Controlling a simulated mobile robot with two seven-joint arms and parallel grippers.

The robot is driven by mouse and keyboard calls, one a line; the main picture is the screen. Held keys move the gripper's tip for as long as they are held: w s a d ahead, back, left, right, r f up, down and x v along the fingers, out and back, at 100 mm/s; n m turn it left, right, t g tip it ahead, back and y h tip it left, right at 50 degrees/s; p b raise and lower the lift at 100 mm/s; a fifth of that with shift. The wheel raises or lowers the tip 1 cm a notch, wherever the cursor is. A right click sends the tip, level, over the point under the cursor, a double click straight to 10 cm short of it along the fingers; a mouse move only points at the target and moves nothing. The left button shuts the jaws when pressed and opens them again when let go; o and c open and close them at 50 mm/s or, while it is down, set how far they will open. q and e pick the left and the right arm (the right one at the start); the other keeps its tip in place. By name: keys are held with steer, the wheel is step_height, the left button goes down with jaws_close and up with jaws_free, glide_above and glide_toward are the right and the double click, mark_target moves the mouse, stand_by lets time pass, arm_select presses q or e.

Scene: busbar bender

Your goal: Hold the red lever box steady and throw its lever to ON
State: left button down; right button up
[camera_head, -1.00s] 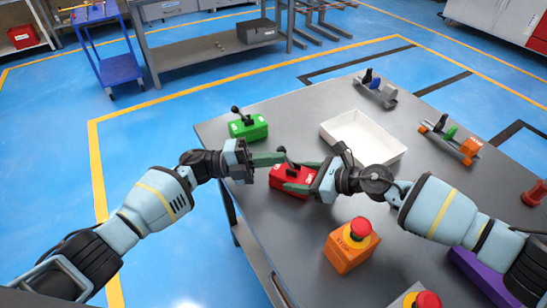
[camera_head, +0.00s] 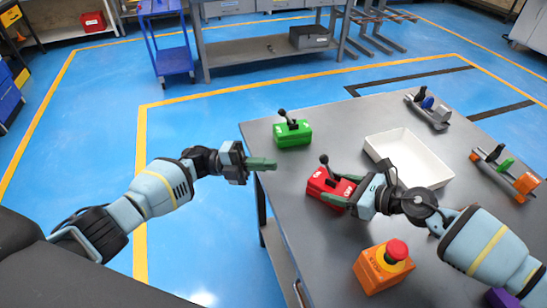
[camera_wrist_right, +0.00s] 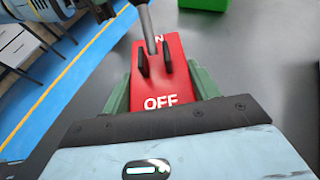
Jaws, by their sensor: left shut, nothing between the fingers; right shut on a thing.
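The red lever box (camera_head: 328,189) sits on the grey table, and its dark lever (camera_head: 325,164) leans toward the left end. In the right wrist view, the red box (camera_wrist_right: 178,82) has OFF at its near end. The lever (camera_wrist_right: 146,25) leans away from OFF and partly covers the ON lettering. My right gripper (camera_head: 345,197) is shut on the red box, one green finger along each side in its wrist view. My left gripper (camera_head: 274,164) is shut and empty at the table's left edge, clear of the box and lever.
A green lever box (camera_head: 292,134) stands behind the red one. A white tray (camera_head: 408,158) lies to the right. An orange emergency-stop box (camera_head: 383,268) stands in front. Racks with coloured parts (camera_head: 428,110) (camera_head: 505,172) lie farther right. The table between my left gripper and the red box is bare.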

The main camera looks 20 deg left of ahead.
steer(key=o, duration=1.3)
steer(key=shift+c, duration=0.2)
steer(key=v, duration=1.2)
steer(key=shift+s, duration=0.1)
